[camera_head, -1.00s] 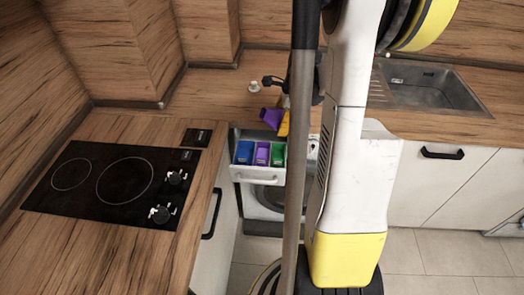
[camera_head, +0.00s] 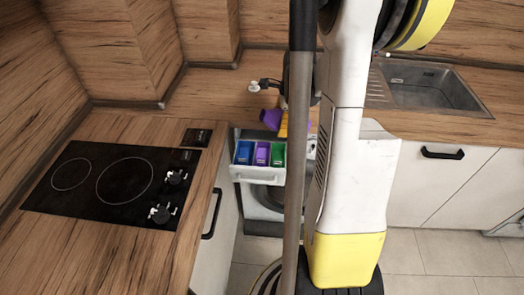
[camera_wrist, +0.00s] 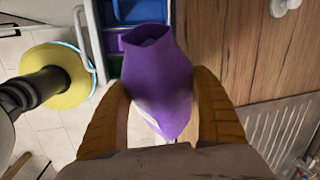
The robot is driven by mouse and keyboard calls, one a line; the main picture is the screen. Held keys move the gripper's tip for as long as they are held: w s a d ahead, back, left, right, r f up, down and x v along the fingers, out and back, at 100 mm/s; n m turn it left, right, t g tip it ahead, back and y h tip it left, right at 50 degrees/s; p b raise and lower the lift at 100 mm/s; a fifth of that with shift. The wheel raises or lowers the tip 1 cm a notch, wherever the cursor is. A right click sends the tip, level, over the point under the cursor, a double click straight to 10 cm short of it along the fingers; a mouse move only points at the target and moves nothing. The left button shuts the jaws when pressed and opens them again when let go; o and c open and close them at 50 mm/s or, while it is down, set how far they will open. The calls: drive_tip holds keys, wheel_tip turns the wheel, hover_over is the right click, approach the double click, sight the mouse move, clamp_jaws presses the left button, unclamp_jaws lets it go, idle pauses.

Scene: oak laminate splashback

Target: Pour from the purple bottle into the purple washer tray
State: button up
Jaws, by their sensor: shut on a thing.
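The purple bottle (camera_wrist: 158,85) is between the two yellow fingers of my gripper (camera_wrist: 160,112), which is shut on it. In the head view the bottle (camera_head: 271,118) is tilted, its open mouth toward the left, above the washer's pulled-out drawer. My gripper (camera_head: 283,124) is partly hidden there by my own column. The purple washer tray (camera_head: 262,154) is the middle compartment of the drawer, between a blue tray (camera_head: 244,153) and a green tray (camera_head: 278,154). In the wrist view the purple tray (camera_wrist: 112,42) shows just left of the bottle's mouth. I cannot see any liquid.
The white washer front (camera_head: 262,202) stands under the wooden counter (camera_head: 215,95). A black hob (camera_head: 110,185) lies on the left counter and a sink (camera_head: 430,88) is at the right. The counter left of the bottle is clear.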

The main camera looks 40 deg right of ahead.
drive_tip(key=shift+d+f+g+h, duration=0.1)
drive_tip(key=shift+f+g+h, duration=0.25)
drive_tip(key=shift+g+h, duration=0.35)
idle(2.8)
drive_tip(key=shift+r, duration=0.1)
